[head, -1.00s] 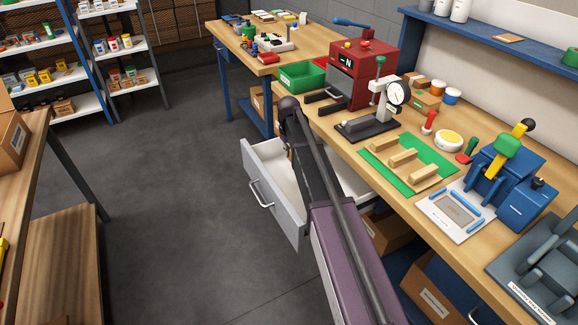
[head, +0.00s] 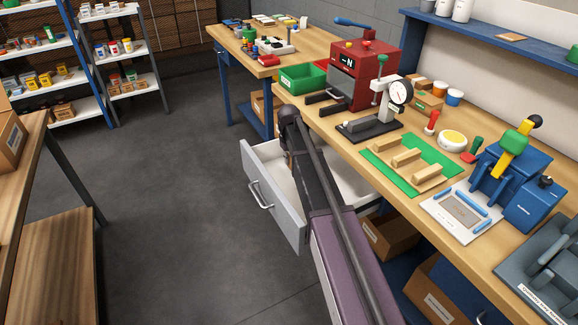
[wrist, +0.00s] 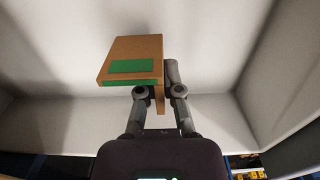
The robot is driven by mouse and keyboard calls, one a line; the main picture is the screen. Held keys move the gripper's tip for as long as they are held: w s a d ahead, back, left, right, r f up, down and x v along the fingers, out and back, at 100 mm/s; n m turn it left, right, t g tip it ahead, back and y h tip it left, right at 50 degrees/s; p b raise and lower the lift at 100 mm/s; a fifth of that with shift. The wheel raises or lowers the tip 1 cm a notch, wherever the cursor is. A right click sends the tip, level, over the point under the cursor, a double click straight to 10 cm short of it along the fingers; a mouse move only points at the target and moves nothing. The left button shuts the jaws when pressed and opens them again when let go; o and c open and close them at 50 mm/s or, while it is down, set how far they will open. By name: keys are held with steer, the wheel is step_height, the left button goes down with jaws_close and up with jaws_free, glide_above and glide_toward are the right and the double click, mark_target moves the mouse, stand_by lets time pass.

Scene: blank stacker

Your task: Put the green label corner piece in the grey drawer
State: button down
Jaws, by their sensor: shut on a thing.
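The grey drawer (head: 272,207) is pulled out below the bench front, with its white inside partly hidden by my arm. In the wrist view, the green label corner piece (wrist: 150,49) is a brown block with a green label and a narrow downward part. My gripper (wrist: 158,92) is shut on that narrow part, with one finger on each side. Pale walls of the drawer (wrist: 55,138) surround the piece in the wrist view. I cannot tell whether it touches the drawer floor. My gripper and the piece are hidden behind my arm in the head view.
The bench (head: 345,146) above the drawer bears a green bin (head: 302,77), a red machine (head: 365,75), a dial gauge stand (head: 373,128), and a green mat (head: 437,178) with wooden pieces. Cardboard boxes (head: 388,240) sit below. The floor left of the drawer is clear.

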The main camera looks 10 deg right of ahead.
steer(key=shift+f+b, duration=0.35)
steer(key=shift+f, duration=0.35)
steer(key=shift+f, duration=0.1)
steer(key=c, duration=0.8)
jaws_free()
steer(key=shift+r, duration=0.25)
step_height(320, 180, up, 12)
steer(key=p, duration=1.2)
steer(key=shift+f, duration=0.1)
steer(key=s+d+m, duration=0.1)
steer(key=s+m, duration=0.2)
steer(key=s, duration=2.6)
steer(key=shift+d+m, duration=0.15)
steer(key=shift+m, duration=0.15)
